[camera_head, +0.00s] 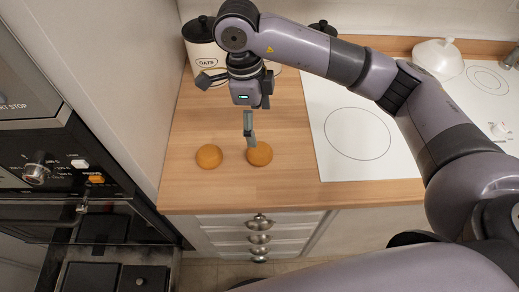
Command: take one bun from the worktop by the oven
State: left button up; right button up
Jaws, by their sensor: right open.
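Two round brown buns lie on the wooden worktop (200,128) near its front edge, beside the oven. The left bun (208,156) is in full view with clear wood around it. The right bun (259,153) is partly covered by my right gripper (250,137). That gripper points down from above, open, with a finger at the right bun's upper left side. I cannot tell whether it touches the bun. Nothing is held in it. My left gripper is out of view.
The oven (70,165) with knobs stands at the left, next to a pale side panel. A white hob (352,130) lies right of the buns. An oats canister (205,50) and a white lidded dish (438,58) stand at the back. Drawers (258,238) are below.

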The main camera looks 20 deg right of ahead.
aim_at(259, 148)
notch_tip(259, 148, down, 3)
jog(key=shift+d+f, duration=0.15)
jog(key=shift+f, duration=0.05)
notch_tip(259, 148, down, 3)
jog(key=shift+d+f+p, duration=0.1)
jog(key=shift+d+p, duration=0.05)
jog(key=shift+p, duration=0.15)
jog(key=shift+f, duration=0.15)
notch_tip(259, 148, down, 4)
jog(key=shift+f+p, duration=0.1)
jog(key=shift+p, duration=1.15)
jog(key=shift+f, duration=0.55)
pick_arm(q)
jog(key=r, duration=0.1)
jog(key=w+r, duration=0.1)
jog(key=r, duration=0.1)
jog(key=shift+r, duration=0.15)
pick_arm(e)
jog(key=shift+c, duration=0.4)
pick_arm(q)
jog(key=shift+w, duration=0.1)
pick_arm(e)
jog(key=c, duration=1.2)
jog(key=shift+o, duration=0.2)
